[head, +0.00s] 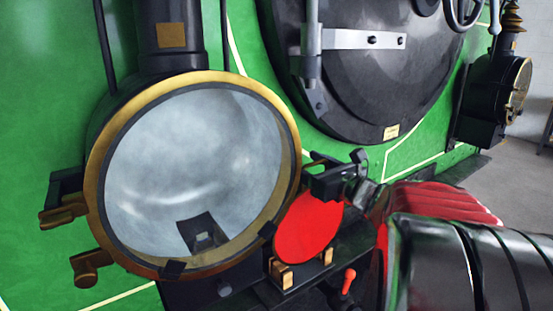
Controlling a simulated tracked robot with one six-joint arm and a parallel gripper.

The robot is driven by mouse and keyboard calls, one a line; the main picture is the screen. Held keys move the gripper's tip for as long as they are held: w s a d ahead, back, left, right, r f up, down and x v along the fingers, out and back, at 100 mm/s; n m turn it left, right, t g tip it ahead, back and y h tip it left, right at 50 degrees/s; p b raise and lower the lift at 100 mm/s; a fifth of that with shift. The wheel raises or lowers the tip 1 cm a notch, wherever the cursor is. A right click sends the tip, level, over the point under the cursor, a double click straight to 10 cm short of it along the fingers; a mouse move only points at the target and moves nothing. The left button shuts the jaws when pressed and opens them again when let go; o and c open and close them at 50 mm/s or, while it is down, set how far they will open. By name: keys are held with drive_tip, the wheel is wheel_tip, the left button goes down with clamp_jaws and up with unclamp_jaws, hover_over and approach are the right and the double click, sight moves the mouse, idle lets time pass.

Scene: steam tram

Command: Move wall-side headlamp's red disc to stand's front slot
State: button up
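A red disc (308,230) stands tilted just right of the large near headlamp (272,112), which has a brass rim and a pale reflector. My gripper (328,184) is at the disc's upper edge and appears shut on it; the fingertips are partly hidden. The disc's lower edge is at the stand's brass blocks (284,274); I cannot tell whether it sits in a slot or just above one. A second, smaller headlamp (498,88) is far right, near the pale wall, with its front seen edge-on.
The green tram front (60,70) and its round dark door (390,85) with hinge and handwheel rise behind. A small red-handled lever (348,281) sticks up right of the brass blocks. My red and black arm fills the lower right. Grey floor (520,165) is open at far right.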

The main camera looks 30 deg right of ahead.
drive_tip(key=shift+w+f, duration=0.35)
drive_tip(key=shift+w, duration=0.15)
idle(1.1)
drive_tip(key=shift+f, duration=2.35)
idle(4.0)
